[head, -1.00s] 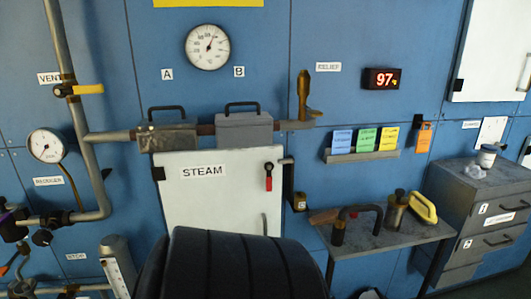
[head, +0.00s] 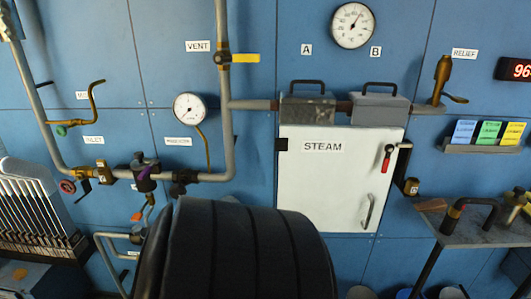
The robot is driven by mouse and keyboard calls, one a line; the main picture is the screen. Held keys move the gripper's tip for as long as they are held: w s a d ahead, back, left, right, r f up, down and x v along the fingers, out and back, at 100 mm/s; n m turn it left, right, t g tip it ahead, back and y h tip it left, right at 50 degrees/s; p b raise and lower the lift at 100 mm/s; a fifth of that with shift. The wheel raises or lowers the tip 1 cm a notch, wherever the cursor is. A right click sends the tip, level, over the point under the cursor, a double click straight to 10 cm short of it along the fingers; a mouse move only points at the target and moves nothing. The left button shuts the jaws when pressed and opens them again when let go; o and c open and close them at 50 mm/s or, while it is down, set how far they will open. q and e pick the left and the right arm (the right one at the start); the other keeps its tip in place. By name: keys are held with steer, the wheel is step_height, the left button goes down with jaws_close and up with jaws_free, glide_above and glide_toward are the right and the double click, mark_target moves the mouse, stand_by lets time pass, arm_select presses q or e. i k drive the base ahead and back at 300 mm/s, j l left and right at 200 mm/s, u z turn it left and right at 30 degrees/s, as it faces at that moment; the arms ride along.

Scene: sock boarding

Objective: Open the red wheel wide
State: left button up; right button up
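A small red wheel (head: 67,187) shows in the head view at the left. It sits low on the pipework, where the sloping grey pipe bends, beside a brass valve body (head: 105,173) and below the inlet label (head: 93,140). It is too small to tell how far it is turned. Neither of my grippers is in view, and nothing touches the wheel.
A large black ribbed shape (head: 245,250) fills the lower middle. A white rack (head: 35,205) stands below the wheel at the left. A white steam door (head: 325,185) and a side table (head: 470,232) are to the right. A green knob (head: 62,130) sits above the wheel.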

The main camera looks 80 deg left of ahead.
mark_target(69, 184)
steer(key=u, duration=1.7)
